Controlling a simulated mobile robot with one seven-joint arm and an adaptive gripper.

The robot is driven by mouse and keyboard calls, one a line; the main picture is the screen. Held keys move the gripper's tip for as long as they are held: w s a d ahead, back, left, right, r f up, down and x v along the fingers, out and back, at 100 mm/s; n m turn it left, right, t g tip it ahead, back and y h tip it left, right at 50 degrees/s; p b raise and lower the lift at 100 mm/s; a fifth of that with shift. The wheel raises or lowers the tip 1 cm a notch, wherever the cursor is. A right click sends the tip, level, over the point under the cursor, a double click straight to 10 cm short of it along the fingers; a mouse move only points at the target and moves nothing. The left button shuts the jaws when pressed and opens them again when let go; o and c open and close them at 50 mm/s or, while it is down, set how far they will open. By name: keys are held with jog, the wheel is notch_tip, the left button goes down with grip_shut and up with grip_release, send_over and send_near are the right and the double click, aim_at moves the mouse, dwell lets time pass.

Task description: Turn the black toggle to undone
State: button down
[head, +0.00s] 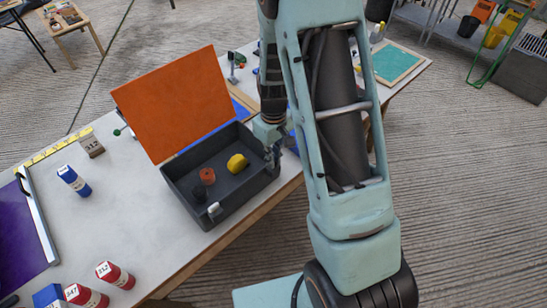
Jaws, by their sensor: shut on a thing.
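A dark grey box (225,205) stands on the table with its orange lid (178,100) raised open at the back. A small light grey catch (214,210) sits on the box's front rim, left of my gripper. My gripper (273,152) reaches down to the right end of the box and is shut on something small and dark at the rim. This is where the black toggle appears to be. My fingers and arm mostly hide it, so I cannot tell which way it is turned.
A yellow piece (237,162), an orange-red piece (207,175) and a dark piece lie inside the box. A green board (393,64) lies behind my arm.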

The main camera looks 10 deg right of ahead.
jog(key=shift+m, duration=0.4)
jog(key=m+b, duration=0.1)
jog(key=m, duration=0.2)
jog(key=shift+m+b, duration=0.3)
jog(key=m, duration=0.5)
jog(key=shift+b, duration=0.3)
jog(key=m, duration=0.4)
jog(key=shift+r+m, duration=0.1)
jog(key=shift+m, duration=0.3)
jog(key=shift+m+p, duration=0.55)
jog(key=shift+m, duration=1.35)
jog(key=c, duration=2.1)
grip_release()
notch_tip(320, 180, up, 12)
